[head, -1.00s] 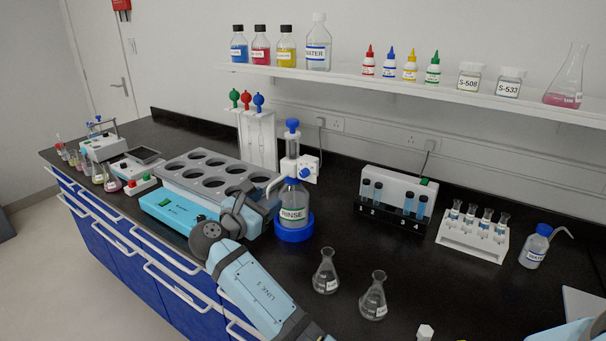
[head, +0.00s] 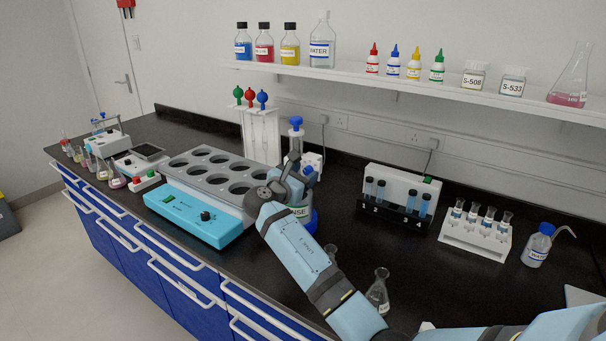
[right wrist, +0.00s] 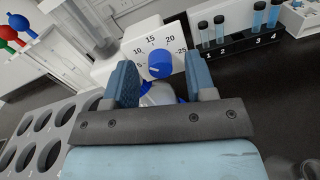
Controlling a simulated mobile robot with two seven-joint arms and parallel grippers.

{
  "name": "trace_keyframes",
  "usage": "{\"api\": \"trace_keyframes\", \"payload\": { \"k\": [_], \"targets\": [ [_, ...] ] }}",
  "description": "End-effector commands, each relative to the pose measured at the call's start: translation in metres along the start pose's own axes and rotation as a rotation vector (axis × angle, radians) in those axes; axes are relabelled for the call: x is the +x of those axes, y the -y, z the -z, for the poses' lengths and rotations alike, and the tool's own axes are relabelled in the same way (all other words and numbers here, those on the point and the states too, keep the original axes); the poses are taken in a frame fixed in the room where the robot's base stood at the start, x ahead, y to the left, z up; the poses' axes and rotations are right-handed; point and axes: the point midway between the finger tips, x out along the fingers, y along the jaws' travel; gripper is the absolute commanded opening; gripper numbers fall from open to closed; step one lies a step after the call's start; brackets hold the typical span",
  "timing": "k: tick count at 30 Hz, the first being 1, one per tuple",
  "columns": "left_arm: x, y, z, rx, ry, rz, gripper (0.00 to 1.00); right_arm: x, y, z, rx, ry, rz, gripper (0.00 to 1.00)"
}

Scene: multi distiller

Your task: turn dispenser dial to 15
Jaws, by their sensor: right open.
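The dispenser (head: 296,135) has a blue cap and stands on a bottle labelled RINSE (head: 300,212), partly hidden by my right arm in the head view. In the right wrist view its white dial plate (right wrist: 178,36) shows numbers 5 to 25 around a blue dial knob (right wrist: 160,64). The knob's pointer setting is too small to tell. My right gripper (right wrist: 161,82) is open, with one finger left and one right of the knob in this view. The knob appears just beyond the fingertips; I cannot tell whether they touch it. My left gripper is not in view.
A grey rack with a blue front panel (head: 192,215) stands left of the dispenser. Two flasks, one (head: 378,290) clearer than the other, stand near my arm. A white tube unit (head: 400,187) is to the right. A shelf (head: 400,83) with bottles runs above.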

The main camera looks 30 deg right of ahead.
Motion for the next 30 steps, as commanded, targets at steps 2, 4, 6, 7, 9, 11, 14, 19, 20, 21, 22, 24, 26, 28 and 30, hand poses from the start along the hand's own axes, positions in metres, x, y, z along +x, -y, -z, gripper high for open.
{"api": "trace_keyframes", "payload": {
  "k": [2,4,6,7,9,11,14,19,20,21,22,24,26,28,30],
  "targets": [
    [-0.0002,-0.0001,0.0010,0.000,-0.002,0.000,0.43,0.0009,0.0000,0.0000,0.000,0.000,0.000,0.51],
    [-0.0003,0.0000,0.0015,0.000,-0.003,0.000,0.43,0.0008,0.0000,0.0000,0.000,0.000,0.000,0.51],
    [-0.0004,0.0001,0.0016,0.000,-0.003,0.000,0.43,0.0007,0.0000,0.0001,0.000,0.000,0.000,0.51],
    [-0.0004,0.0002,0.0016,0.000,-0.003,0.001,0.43,0.0007,0.0000,0.0001,0.000,0.000,0.000,0.51],
    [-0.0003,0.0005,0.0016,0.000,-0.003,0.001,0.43,0.0006,0.0001,0.0001,0.000,0.000,0.000,0.35],
    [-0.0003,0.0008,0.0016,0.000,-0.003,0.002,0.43,0.0006,0.0001,0.0001,0.000,0.000,0.000,0.21],
    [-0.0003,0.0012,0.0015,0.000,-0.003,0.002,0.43,0.0005,0.0001,0.0002,0.000,0.000,0.000,0.01],
    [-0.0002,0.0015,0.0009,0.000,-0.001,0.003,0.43,0.0004,0.0001,0.0002,0.006,-0.001,0.000,0.02],
    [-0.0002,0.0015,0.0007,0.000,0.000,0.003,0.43,0.0003,0.0001,0.0002,0.009,-0.001,0.000,0.02],
    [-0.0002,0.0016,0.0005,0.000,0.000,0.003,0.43,0.0003,0.0001,0.0001,0.017,-0.001,0.000,0.02],
    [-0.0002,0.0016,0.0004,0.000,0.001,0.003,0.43,0.0003,0.0001,0.0001,0.024,-0.002,0.000,0.02],
    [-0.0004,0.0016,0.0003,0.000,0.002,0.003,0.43,0.0001,0.0001,0.0001,0.046,-0.003,0.000,0.02],
    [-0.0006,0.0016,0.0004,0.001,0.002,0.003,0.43,0.0001,0.0001,0.0000,0.072,-0.004,0.000,0.02],
    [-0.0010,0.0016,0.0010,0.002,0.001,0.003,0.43,0.0001,0.0002,0.0000,0.112,-0.006,0.000,0.02],
    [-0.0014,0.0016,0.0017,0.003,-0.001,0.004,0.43,0.0002,0.0004,0.0000,0.161,-0.008,0.001,0.02]
  ]
}}
